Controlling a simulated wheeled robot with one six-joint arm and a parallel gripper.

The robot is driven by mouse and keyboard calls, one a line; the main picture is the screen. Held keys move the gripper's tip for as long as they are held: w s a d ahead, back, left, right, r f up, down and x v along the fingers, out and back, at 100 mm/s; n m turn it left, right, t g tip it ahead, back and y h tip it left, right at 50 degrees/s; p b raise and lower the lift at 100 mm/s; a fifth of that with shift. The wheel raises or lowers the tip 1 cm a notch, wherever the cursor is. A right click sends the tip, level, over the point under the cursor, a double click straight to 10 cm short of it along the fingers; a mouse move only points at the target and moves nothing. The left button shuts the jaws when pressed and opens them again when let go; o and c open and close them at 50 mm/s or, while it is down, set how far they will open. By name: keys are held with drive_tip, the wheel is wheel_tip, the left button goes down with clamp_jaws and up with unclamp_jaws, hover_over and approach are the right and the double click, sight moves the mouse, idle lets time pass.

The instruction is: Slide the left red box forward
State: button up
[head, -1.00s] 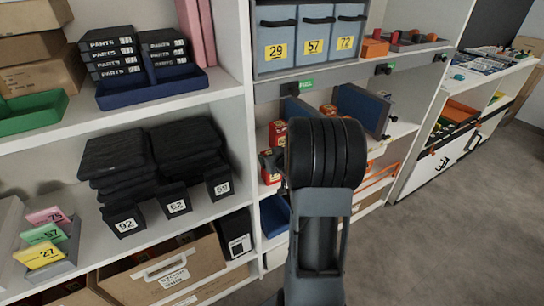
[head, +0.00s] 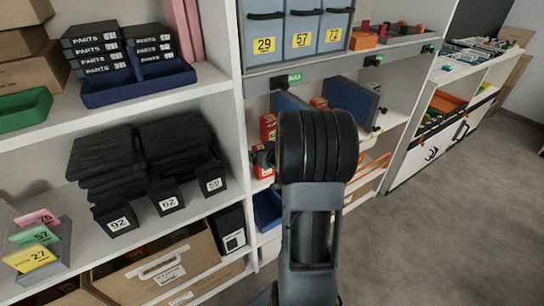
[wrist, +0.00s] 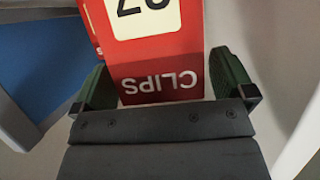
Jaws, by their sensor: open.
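A red box (wrist: 165,72) marked CLIPS, with a white number label, fills the upper middle of the wrist view; its lettering is upside down there. My gripper (wrist: 164,76) is open, with one dark green finger on each side of the box's near end. I cannot tell whether either finger touches it. Part of a second red box (wrist: 91,22) shows at its upper left. In the head view, a red box (head: 268,127) stands on the middle shelf, with more red (head: 264,171) below it. My arm hides the rest of them and most of my gripper.
Grey-blue bins (head: 264,62) sit on the shelf above. A white upright (head: 238,130) borders the bay on the left. A blue surface (wrist: 38,65) shows left of my gripper in the wrist view.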

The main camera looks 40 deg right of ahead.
drive_tip(key=v, duration=1.2)
drive_tip(key=shift+s+r+p, duration=0.2)
drive_tip(key=shift+s+p, duration=0.1)
drive_tip(key=shift+s, duration=0.05)
drive_tip(key=shift+a, duration=0.15)
